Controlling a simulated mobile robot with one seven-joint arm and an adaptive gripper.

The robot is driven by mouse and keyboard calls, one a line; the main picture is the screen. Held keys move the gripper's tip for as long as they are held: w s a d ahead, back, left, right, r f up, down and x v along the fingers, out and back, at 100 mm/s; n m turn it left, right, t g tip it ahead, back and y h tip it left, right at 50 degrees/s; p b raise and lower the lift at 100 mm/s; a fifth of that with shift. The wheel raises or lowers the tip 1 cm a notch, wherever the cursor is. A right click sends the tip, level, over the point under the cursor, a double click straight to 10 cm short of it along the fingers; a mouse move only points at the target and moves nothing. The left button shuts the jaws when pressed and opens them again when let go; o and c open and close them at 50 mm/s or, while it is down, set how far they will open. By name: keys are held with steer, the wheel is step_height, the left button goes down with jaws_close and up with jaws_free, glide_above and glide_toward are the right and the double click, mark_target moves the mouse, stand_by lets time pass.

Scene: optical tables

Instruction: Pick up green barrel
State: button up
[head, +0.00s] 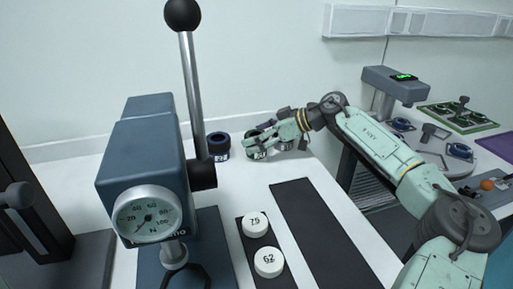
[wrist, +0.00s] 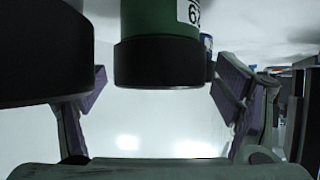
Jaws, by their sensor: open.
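The green barrel (wrist: 160,28) has a black lower band and a white label with partly cut-off digits. In the wrist view it stands upright at the top centre, its top out of frame. In the head view the green barrel (head: 255,153) is on the white table at the back, partly covered by my gripper (head: 270,143). In the wrist view my gripper (wrist: 166,88) is open, with one purple-padded finger on each side of the barrel. Gaps show between the barrel and both fingers, and I see no grip on it.
A dark blue barrel (head: 219,147) stands left of the green one. A large black shape (wrist: 45,55) fills the wrist view's upper left, close to the left finger. The blue-grey press (head: 145,165) and weights marked 75 (head: 256,224) and 62 (head: 268,263) are nearer.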

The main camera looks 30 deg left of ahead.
steer(key=shift+c, duration=0.4)
steer(key=c, duration=1.2)
steer(key=shift+c, duration=0.6)
steer(key=shift+r, duration=0.15)
